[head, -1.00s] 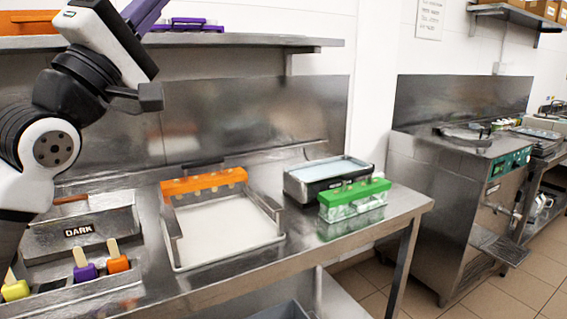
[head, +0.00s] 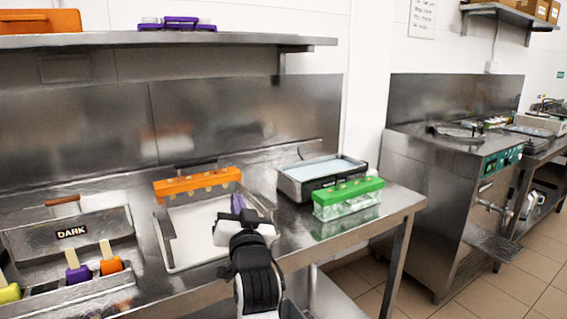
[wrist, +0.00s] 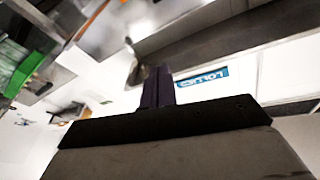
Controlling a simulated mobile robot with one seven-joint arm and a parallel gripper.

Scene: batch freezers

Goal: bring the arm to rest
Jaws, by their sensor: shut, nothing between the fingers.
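My gripper (head: 237,203) is in front of the white tray on the steel counter in the head view, with its purple fingers pointing up and away. The fingers are shut together with nothing between them, and they also show in the wrist view (wrist: 158,84). My arm comes up from the bottom edge, folded low in the middle. It hides the tray's near right corner. I cannot tell the exact height of the gripper over the counter.
The white tray (head: 195,244) has an orange mould (head: 197,182) at its back. A green mould (head: 347,195) stands by a blue-topped container (head: 325,168) to the right. A steel "DARK" bin (head: 93,236) and lollies (head: 110,262) are left. A shelf (head: 140,40) runs above.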

